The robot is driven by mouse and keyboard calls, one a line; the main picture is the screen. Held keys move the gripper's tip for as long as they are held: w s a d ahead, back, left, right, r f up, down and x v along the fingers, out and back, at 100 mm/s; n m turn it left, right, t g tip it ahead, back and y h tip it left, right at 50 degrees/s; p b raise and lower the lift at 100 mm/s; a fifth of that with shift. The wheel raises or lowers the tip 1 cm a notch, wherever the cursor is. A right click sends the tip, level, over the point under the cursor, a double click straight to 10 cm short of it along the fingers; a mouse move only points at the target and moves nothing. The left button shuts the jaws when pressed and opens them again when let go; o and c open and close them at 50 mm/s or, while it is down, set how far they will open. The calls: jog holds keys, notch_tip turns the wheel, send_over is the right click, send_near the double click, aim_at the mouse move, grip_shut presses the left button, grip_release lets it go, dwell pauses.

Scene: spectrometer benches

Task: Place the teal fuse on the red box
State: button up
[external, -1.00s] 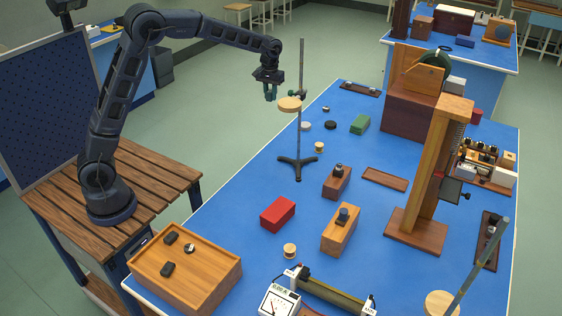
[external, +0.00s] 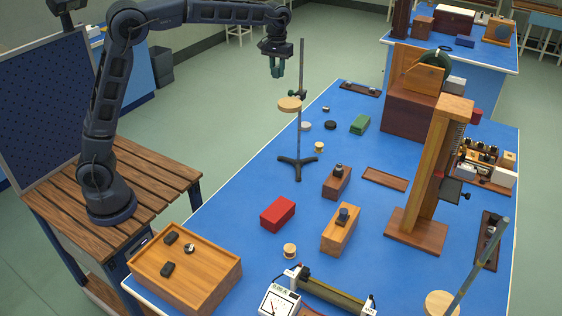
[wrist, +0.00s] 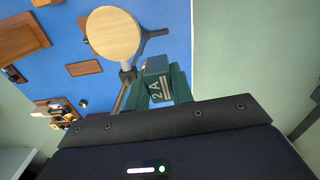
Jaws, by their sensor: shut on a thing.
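My gripper (external: 277,72) is high in the air in the external view, above and to the left of the lab stand and well away from the red box. It points down and is shut on the teal fuse (wrist: 157,67), which shows between the green fingers in the wrist view with a "2 A" label. In the external view the fuse is too small to tell from the fingers. The red box (external: 278,214) lies on the blue bench, left of the middle, with a bare top. It is not visible in the wrist view.
The lab stand (external: 299,135) with a round wooden disc (external: 290,104) rises near my gripper; the disc (wrist: 113,34) also shows in the wrist view. Wooden blocks (external: 336,182) stand right of the red box. A wooden tray (external: 205,278) is at the front left.

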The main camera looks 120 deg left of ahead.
jog(key=w+d, duration=1)
jog(key=d, duration=0.3)
send_over(278, 209)
jog(key=shift+m, duration=0.4)
notch_tip(278, 209, down, 38)
jog(key=shift+f, duration=0.1)
jog(key=o, duration=0.7)
jog(key=shift+f, duration=0.1)
jog(key=shift+c, duration=0.2)
jog(key=o, duration=0.3)
